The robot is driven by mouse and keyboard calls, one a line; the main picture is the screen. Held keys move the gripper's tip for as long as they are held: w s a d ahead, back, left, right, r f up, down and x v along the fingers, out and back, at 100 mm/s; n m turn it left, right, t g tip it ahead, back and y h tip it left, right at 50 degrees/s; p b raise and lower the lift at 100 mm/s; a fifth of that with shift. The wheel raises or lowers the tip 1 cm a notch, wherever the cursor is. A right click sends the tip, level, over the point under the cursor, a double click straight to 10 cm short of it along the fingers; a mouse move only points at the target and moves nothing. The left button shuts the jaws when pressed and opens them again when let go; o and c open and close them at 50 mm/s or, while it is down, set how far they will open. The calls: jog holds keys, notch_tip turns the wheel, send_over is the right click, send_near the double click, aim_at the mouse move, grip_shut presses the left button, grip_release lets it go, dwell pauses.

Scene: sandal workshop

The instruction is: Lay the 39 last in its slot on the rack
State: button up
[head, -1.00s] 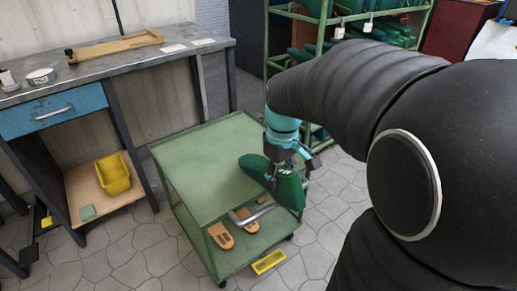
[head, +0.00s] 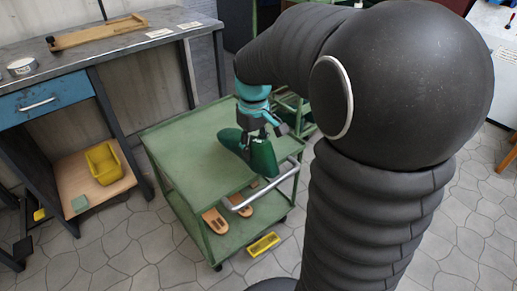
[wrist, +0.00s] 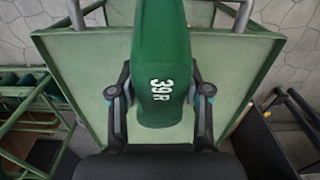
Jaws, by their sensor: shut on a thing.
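My gripper (wrist: 160,90) is shut on a green last marked "39R" (wrist: 161,45), one finger on each side of it. In the head view the last (head: 261,158) hangs below my gripper (head: 252,140) over the top of the green cart (head: 190,140). I cannot tell whether the last touches the cart top. The wrist view shows the cart top (wrist: 100,65) beneath the last. A green rack frame (wrist: 25,110) with green lasts on it shows at the left of the wrist view. In the head view my arm hides most of the rack.
The cart's lower shelf holds brown sandal soles (head: 215,221), and a metal handle (head: 265,190) juts from its side. A yellow tray (head: 263,244) lies by the cart. A workbench (head: 110,50) stands at left, with a yellow bin (head: 104,162) beneath. The cart top is otherwise clear.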

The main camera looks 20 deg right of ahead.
aim_at(225, 132)
jog(key=shift+w+a+r+p, duration=0.1)
jog(key=shift+w+a+p, duration=0.5)
jog(key=shift+w, duration=1.55)
jog(key=shift+w+a+f+p, duration=0.1)
jog(key=shift+w+a+p, duration=0.5)
jog(key=shift+w, duration=1.55)
jog(key=shift+w+a+r+p, duration=0.1)
jog(key=shift+w+a+p, duration=0.2)
jog(key=shift+w+a, duration=1.25)
jog(key=shift+w+d+f, duration=0.2)
jog(key=shift+w+d, duration=0.4)
jog(key=shift+w, duration=0.2)
jog(key=shift+f+b, duration=0.85)
jog(key=shift+f, duration=0.7)
jog(key=shift+f, duration=0.3)
jog(key=o, duration=1.3)
jog(key=shift+s, duration=0.1)
jog(key=shift+o, duration=0.2)
jog(key=shift+r, duration=0.1)
